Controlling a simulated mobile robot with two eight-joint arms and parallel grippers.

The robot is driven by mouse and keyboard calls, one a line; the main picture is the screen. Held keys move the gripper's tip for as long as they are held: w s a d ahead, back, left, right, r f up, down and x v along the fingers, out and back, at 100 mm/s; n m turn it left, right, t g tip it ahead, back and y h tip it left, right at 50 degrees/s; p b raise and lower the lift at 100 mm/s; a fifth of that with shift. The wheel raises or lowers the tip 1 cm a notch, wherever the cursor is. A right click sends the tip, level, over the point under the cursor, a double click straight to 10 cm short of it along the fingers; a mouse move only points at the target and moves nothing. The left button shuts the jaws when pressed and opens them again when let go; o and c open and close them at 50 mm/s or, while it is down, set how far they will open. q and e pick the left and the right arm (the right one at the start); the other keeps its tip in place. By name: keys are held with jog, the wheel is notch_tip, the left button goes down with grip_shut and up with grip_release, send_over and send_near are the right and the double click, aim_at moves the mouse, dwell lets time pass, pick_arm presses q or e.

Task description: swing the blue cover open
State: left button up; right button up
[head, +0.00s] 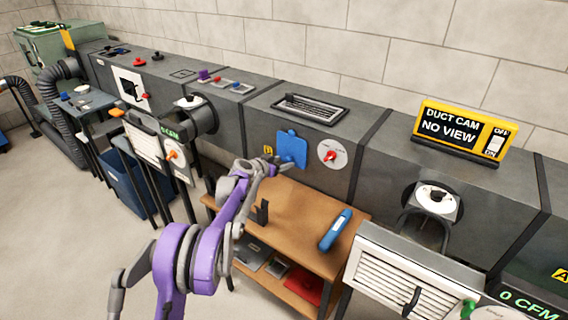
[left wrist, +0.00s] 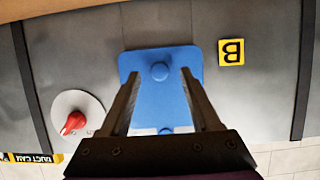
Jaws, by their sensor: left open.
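The blue cover (head: 292,146) is a flat plate lying against the front face of the grey duct, beside a yellow "B" label (head: 268,151). It also shows in the left wrist view (left wrist: 160,110), upside down, with a round blue knob (left wrist: 159,71) and a small blue tab at the far edge. My left gripper (head: 283,166) is in front of the cover's lower part. In the left wrist view, the left gripper's fingers (left wrist: 160,84) are open either side of the knob, with nothing gripped. I cannot tell whether they touch the cover. My right gripper is not in view.
A white dial with a red knob (head: 331,154) is right of the cover. A wooden bench (head: 300,207) below holds a blue cylinder (head: 335,230) and a small dark block (head: 262,211). A louvred panel (head: 405,275) stands at the right; a yellow-framed sign (head: 463,130) stands on the duct.

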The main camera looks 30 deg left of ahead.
pick_arm(q)
jog(key=shift+w+d+f, duration=0.1)
jog(key=shift+w+f, duration=0.15)
jog(key=shift+w, duration=0.4)
grip_shut()
dwell(1.0)
